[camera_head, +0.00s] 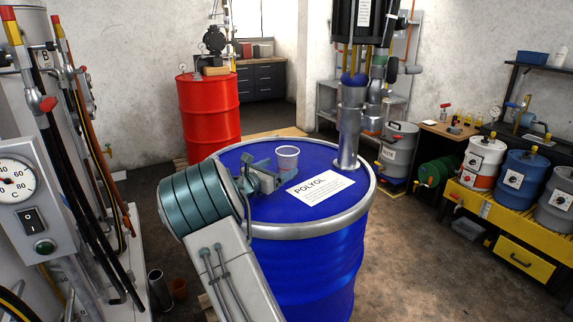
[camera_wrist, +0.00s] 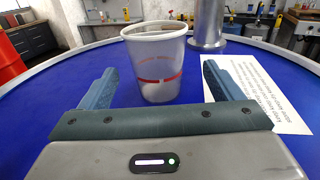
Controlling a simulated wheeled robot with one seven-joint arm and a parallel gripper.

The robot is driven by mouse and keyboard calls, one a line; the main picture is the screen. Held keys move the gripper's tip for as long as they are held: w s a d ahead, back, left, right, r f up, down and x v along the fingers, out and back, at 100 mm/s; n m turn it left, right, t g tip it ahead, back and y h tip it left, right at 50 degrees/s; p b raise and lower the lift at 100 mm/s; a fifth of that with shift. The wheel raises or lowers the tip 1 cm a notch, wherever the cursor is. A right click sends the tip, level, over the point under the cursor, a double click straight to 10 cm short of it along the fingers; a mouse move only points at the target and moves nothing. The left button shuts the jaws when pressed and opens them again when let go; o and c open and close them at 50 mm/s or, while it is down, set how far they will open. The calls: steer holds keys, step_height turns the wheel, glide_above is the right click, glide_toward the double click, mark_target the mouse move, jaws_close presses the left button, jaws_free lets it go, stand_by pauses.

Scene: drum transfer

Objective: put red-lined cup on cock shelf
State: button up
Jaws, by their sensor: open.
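The red-lined cup (camera_wrist: 155,60) is a translucent white cup with a red line around it. It stands upright on the blue drum's lid (camera_head: 240,158), and it also shows in the head view (camera_head: 288,158). My gripper (camera_wrist: 160,88) is open, with one finger on each side of the cup in the wrist view. The cup stands at or just beyond the fingertips; I cannot tell how far it is between them. No finger visibly touches it. Which surface is the cock shelf, I cannot tell for certain; a yellow rack (camera_head: 480,209) with small drums and cocks stands at the right.
A metal pump pipe (camera_head: 349,125) rises from the drum lid right of the cup. A white POLYOL label (camera_head: 320,188) lies on the lid. A red drum (camera_head: 208,112) stands behind. A hose panel with a gauge (camera_head: 15,180) is at the left.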

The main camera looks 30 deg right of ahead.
steer(key=p+x, duration=0.1)
steer(key=x, duration=0.6)
steer(key=shift+w+d+r+p, duration=0.15)
steer(key=shift+w+d+p, duration=0.1)
steer(key=shift+p, duration=0.1)
steer(key=shift+a, duration=0.1)
steer(key=c, duration=1.1)
steer(key=shift+c, duration=0.2)
